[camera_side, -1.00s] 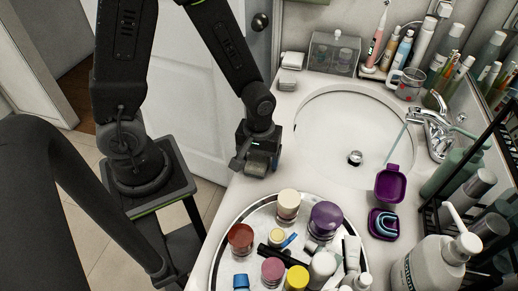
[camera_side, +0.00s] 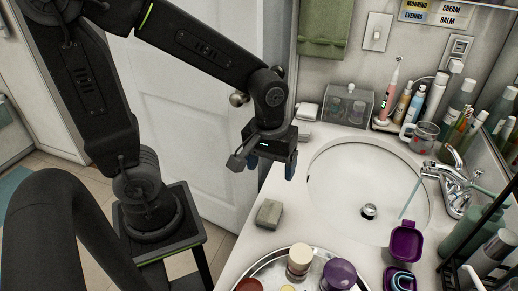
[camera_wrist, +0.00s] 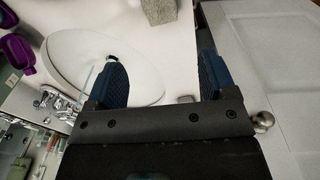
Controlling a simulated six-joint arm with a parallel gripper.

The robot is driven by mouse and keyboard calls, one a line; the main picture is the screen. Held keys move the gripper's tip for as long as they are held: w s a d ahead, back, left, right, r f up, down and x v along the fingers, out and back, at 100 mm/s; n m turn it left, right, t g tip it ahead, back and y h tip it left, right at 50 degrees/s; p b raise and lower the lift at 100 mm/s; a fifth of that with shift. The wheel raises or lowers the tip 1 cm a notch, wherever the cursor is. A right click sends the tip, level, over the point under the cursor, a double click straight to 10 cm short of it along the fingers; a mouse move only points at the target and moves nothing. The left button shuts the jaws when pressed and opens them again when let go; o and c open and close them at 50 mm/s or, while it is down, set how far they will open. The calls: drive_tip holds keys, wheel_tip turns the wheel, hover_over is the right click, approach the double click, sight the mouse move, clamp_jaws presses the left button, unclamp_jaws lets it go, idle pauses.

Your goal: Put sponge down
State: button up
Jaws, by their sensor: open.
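The sponge (camera_side: 269,213) is a grey-green block lying on the white counter, near its left edge and in front of the sink in the side view. It also shows at the top of the wrist view (camera_wrist: 159,10). My gripper (camera_side: 270,166) is above and behind the sponge, apart from it. Its two blue fingers are spread wide and empty in the wrist view (camera_wrist: 162,75).
The sink (camera_side: 370,185) lies right of the sponge. A round tray (camera_side: 262,268) with jars stands in front. An open purple case (camera_side: 405,242) sits on the right. A clear box (camera_side: 346,104) and bottles line the back. Bare counter surrounds the sponge.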

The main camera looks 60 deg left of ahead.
drive_tip(key=s+a+r+m+t, duration=0.1)
drive_tip(key=s+r+m+t, duration=0.3)
drive_tip(key=r+m, duration=0.3)
wheel_tip(320, 180, up, 2)
drive_tip(key=shift+s+a+r+m+t, duration=0.25)
drive_tip(key=shift+s+m+t, duration=0.15)
drive_tip(key=shift+s, duration=0.3)
idle(0.6)
